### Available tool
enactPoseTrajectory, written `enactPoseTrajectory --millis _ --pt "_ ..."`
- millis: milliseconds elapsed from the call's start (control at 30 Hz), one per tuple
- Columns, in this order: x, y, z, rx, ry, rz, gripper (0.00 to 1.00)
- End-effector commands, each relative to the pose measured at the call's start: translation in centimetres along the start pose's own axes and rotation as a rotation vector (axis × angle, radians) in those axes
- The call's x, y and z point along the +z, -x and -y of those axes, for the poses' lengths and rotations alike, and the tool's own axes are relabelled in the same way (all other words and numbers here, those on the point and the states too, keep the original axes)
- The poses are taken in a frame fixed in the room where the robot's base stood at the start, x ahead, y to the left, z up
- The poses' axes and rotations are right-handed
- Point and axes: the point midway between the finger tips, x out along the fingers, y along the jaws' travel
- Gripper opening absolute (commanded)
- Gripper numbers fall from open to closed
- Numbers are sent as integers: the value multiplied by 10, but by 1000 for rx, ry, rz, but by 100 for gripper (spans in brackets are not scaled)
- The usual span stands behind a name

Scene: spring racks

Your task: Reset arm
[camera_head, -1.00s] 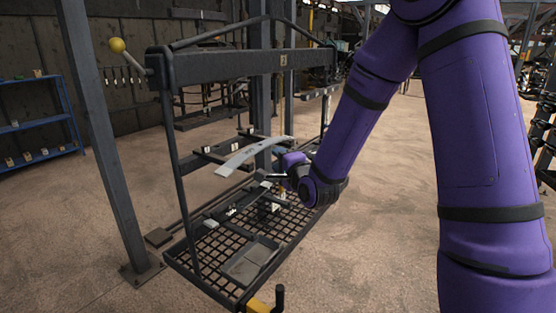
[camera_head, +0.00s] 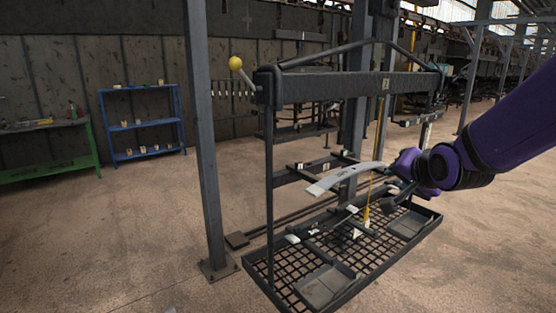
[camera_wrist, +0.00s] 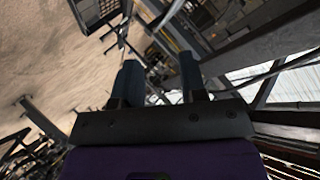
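My gripper (camera_head: 394,180) is at the right side of the hanging rack in the head view, close to the right end of a curved grey leaf-spring strip (camera_head: 345,177). I cannot tell whether it touches the strip. In the wrist view my gripper (camera_wrist: 160,78) has its two fingers apart with nothing visible between them. My purple forearm reaches in from the right edge of the head view. The strip lies slanted across the rack (camera_head: 320,88), above its mesh tray, and its left end is free.
A grey post (camera_head: 203,150) stands left of the rack. A yellow ball-ended lever (camera_head: 236,64) sticks out at the rack's upper left. The mesh tray (camera_head: 290,262) holds flat bins and small parts. A blue shelf (camera_head: 142,125) and green table (camera_head: 50,165) stand behind. The left floor is clear.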

Motion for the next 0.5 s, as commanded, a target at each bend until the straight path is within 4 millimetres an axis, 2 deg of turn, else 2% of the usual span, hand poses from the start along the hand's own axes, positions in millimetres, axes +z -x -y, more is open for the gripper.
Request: enactPoseTrajectory --millis 33,267,500 --pt "-2 17 0 27 48 13 39" --pt "4 89 -16 165 272 143 39" --pt "23 172 -38 246 474 325 39"
